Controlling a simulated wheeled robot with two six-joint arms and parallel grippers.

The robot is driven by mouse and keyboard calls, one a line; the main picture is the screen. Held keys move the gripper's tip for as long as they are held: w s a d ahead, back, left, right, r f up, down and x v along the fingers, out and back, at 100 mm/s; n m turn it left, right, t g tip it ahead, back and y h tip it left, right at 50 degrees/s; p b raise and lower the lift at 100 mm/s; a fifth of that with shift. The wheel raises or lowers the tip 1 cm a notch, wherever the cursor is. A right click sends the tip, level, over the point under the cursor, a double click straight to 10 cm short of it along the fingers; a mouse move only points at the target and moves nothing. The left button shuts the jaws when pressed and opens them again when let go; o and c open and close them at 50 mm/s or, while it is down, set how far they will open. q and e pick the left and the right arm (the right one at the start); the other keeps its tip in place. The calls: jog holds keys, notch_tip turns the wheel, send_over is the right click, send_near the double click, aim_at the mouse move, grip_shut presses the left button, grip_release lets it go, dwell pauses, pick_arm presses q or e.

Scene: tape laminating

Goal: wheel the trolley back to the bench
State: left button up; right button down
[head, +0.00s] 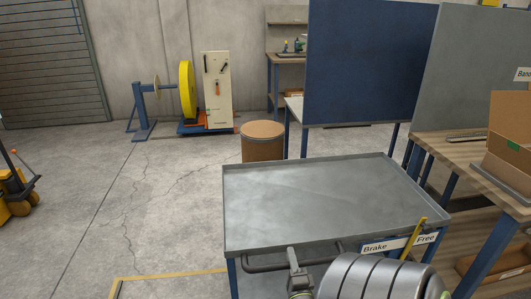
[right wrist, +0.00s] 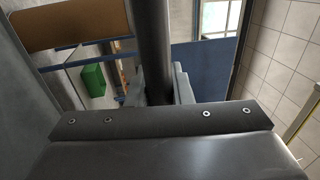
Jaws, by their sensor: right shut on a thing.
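The trolley (head: 310,195) has an empty grey tray top with a raised rim and blue legs. It stands in front of me, a little right of centre. Its dark handle (head: 262,267) runs along the near side. My right gripper (head: 298,272) is shut on this handle; in the right wrist view its fingers (right wrist: 158,88) lie on both sides of the dark bar (right wrist: 154,40). A yellow brake lever (head: 414,238) tilts between the words Brake and Free, its top towards Free. The wood-topped bench (head: 450,150) stands to the right of the trolley. My left gripper is out of view.
A brown drum (head: 262,142) stands behind the trolley's far left corner. A blue panel (head: 370,60) rises behind the trolley. A machine with a yellow wheel (head: 187,90) is at the back wall, and a yellow pallet truck (head: 15,190) at far left. The cracked floor left is open.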

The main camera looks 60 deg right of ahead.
aim_at(312, 259)
jog(key=s+d, duration=0.3)
jog(key=s, duration=0.1)
jog(key=shift+s+d, duration=0.2)
jog(key=shift+d, duration=0.2)
jog(key=c, duration=1.3)
grip_release()
jog(key=shift+s+d, duration=0.15)
jog(key=shift+s, duration=0.05)
jog(key=shift+w, duration=0.1)
jog(key=shift+s+a+f, duration=0.15)
jog(key=shift+s+a, duration=0.15)
jog(key=shift+a, duration=0.1)
jog(key=b+v, duration=0.3)
jog(key=v, duration=1.3)
jog(key=shift+s, duration=0.25)
jog(key=shift+a, duration=0.15)
